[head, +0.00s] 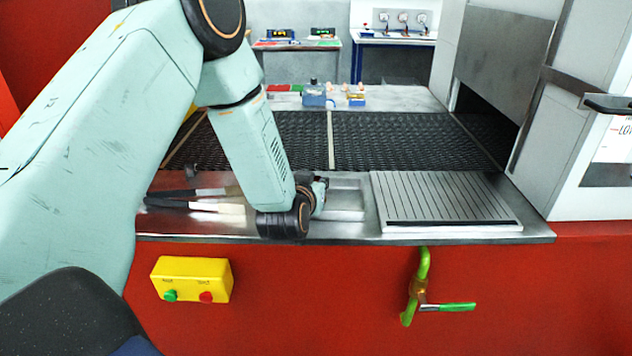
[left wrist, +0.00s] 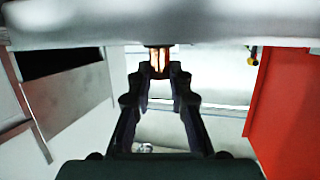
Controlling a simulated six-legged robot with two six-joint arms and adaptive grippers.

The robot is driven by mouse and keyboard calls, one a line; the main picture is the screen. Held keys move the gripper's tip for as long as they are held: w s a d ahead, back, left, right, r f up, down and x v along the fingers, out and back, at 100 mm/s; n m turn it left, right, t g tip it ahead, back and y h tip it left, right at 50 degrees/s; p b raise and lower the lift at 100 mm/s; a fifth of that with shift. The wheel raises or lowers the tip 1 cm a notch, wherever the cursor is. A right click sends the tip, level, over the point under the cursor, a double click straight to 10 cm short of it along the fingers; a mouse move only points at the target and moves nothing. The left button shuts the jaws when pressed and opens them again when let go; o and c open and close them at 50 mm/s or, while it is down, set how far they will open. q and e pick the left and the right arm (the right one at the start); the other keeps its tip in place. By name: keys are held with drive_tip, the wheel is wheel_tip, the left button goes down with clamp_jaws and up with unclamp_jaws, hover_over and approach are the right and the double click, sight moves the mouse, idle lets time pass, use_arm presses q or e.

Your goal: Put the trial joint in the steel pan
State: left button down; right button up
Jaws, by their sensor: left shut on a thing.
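My left gripper (head: 318,196) is low over the steel front ledge, pointing right. It also shows in the left wrist view (left wrist: 159,72), shut on a small copper-coloured piece, the trial joint (left wrist: 158,60), between its fingertips. The joint is not clearly visible in the head view. A shallow steel pan (head: 350,214) lies on the ledge just right of the gripper, which hides its left part. I cannot tell whether the joint touches the pan. My right gripper is not in view.
A ribbed metal plate (head: 445,200) lies right of the pan. Dark-handled tools (head: 200,207) lie on the ledge at left. The black mesh belt (head: 400,140) runs behind. A yellow button box (head: 192,279) and a green-handled valve (head: 420,290) are on the red front.

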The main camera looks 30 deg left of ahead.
use_arm(q)
drive_tip(key=shift+s+f, duration=0.1)
drive_tip(key=c, duration=1.7)
unclamp_jaws()
drive_tip(key=shift+a, duration=0.1)
drive_tip(key=o, duration=0.5)
drive_tip(key=shift+f, duration=0.1)
drive_tip(key=shift+s+r, duration=0.1)
drive_tip(key=shift+r, duration=0.25)
drive_tip(key=v, duration=1.2)
drive_tip(key=s+d+f+m+g+h, duration=0.1)
drive_tip(key=s+d+f+g+h, duration=0.2)
drive_tip(key=s+f, duration=0.5)
drive_tip(key=s+d+f+m+g+h, duration=0.1)
drive_tip(key=s+d+f+g, duration=0.25)
drive_tip(key=f, duration=0.75)
drive_tip(key=s+d+f+g, duration=0.1)
drive_tip(key=s+f+g, duration=0.1)
drive_tip(key=s, duration=0.4)
drive_tip(key=s+d+f+g, duration=0.1)
drive_tip(key=s+f+g, duration=0.2)
drive_tip(key=s, duration=0.3)
drive_tip(key=s+d+f+m+g, duration=0.1)
drive_tip(key=s+f+g, duration=0.1)
drive_tip(key=s, duration=0.4)
drive_tip(key=shift+s+f+h, duration=0.15)
drive_tip(key=shift+f+h, duration=0.25)
drive_tip(key=shift+f, duration=0.2)
